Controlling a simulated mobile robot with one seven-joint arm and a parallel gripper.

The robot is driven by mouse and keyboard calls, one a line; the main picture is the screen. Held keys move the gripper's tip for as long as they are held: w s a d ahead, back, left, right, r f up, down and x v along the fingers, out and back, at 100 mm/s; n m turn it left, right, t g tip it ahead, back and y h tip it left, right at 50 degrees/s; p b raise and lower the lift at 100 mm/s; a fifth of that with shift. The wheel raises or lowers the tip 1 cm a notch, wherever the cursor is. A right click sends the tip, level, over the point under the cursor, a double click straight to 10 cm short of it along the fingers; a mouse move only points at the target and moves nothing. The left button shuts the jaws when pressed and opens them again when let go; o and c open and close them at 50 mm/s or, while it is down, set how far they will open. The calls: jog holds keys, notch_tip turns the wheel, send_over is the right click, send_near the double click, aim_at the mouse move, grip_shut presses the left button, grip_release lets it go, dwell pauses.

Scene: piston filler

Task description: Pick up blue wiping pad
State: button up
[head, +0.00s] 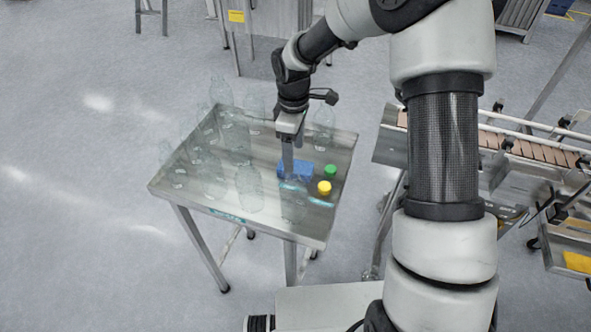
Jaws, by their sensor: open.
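The blue wiping pad (300,173) lies on the steel table (227,206), right of its middle. My gripper (288,170) points down over the pad's left part and hides some of it. Its fingers look very close to the pad, but I cannot tell whether they touch it. The gap between the fingers is hard to see from this angle. Nothing shows lifted in the gripper.
Several clear bottles (249,190) stand on the table, left of, behind and in front of the pad. A green cap (330,171) and a yellow cap (324,187) lie right of the pad. A conveyor (530,148) stands to the right.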

aim_at(295, 166)
jog(key=f, duration=0.5)
jog(key=shift+s+d, duration=0.15)
jog(key=shift+d, duration=0.05)
jog(key=c, duration=1.1)
jog(key=shift+r+p, duration=0.3)
jog(key=shift+r, duration=4.75)
jog(key=shift+c, duration=0.2)
